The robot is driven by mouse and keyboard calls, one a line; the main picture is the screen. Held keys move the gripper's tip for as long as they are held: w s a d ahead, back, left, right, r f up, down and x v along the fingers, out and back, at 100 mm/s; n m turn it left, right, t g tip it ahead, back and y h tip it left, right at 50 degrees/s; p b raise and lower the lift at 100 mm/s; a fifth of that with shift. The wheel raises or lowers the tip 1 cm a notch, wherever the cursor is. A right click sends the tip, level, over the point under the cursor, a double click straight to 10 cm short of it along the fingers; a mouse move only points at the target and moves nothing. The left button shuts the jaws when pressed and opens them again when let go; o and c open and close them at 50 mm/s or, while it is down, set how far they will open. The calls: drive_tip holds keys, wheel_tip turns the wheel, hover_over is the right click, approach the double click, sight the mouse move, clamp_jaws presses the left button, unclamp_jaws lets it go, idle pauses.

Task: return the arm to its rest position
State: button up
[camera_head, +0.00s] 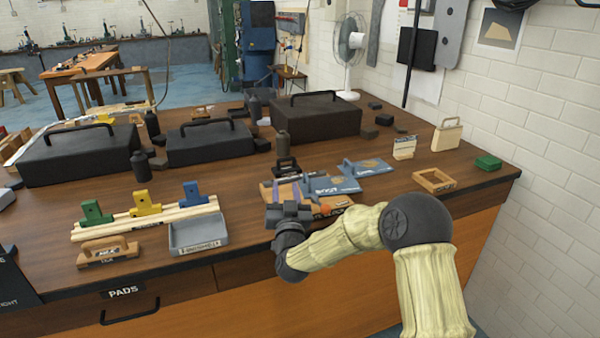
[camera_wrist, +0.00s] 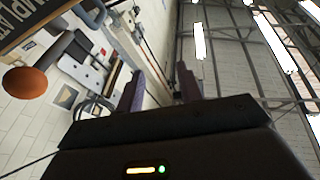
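My gripper (camera_head: 288,212) is at the end of my bent arm, near the front edge of the wooden bench in the head view. In the wrist view the two fingers of my gripper (camera_wrist: 160,88) stand apart with nothing between them. The wrist camera looks toward the white wall and the roof beams. My arm, in a pale yellow sleeve with dark joints, reaches in from the lower right and hides part of the bench front.
A grey tray (camera_head: 197,235) lies left of my gripper. Blue-grey tools (camera_head: 335,184) lie just behind it. A small wooden frame (camera_head: 434,181) and a green block (camera_head: 488,162) stand right. Black cases (camera_head: 318,118) fill the back. A brown knob (camera_wrist: 25,82) shows in the wrist view.

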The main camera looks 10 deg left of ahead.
drive_tip(key=shift+s+a+r+n+y, duration=0.1)
drive_tip(key=shift+s+a+n+y, duration=0.2)
drive_tip(key=shift+a, duration=0.25)
drive_tip(key=shift+d+n+g, duration=0.3)
drive_tip(key=shift+n+g, duration=0.1)
drive_tip(key=shift+g, duration=0.2)
drive_tip(key=s+d+f+n+g+h, duration=0.15)
drive_tip(key=s+d+f+g, duration=0.3)
drive_tip(key=d, duration=0.55)
drive_tip(key=s+d+f+m+g+h, duration=0.1)
drive_tip(key=s+d+f+g+h, duration=0.3)
drive_tip(key=d, duration=0.6)
drive_tip(key=s+d+f+m+g+h, duration=0.15)
drive_tip(key=s+d+g, duration=0.25)
drive_tip(key=s+d, duration=0.5)
drive_tip(key=s+d+f+m+g+h, duration=0.15)
drive_tip(key=s+d+g, duration=0.35)
drive_tip(key=s, duration=0.7)
wheel_tip(320, 180, up, 16)
drive_tip(key=d+t+p, duration=0.1)
drive_tip(key=p, duration=1.4)
drive_tip(key=shift+w+f+m+y, duration=0.25)
drive_tip(key=shift+m+y, duration=0.1)
drive_tip(key=shift+y, duration=0.1)
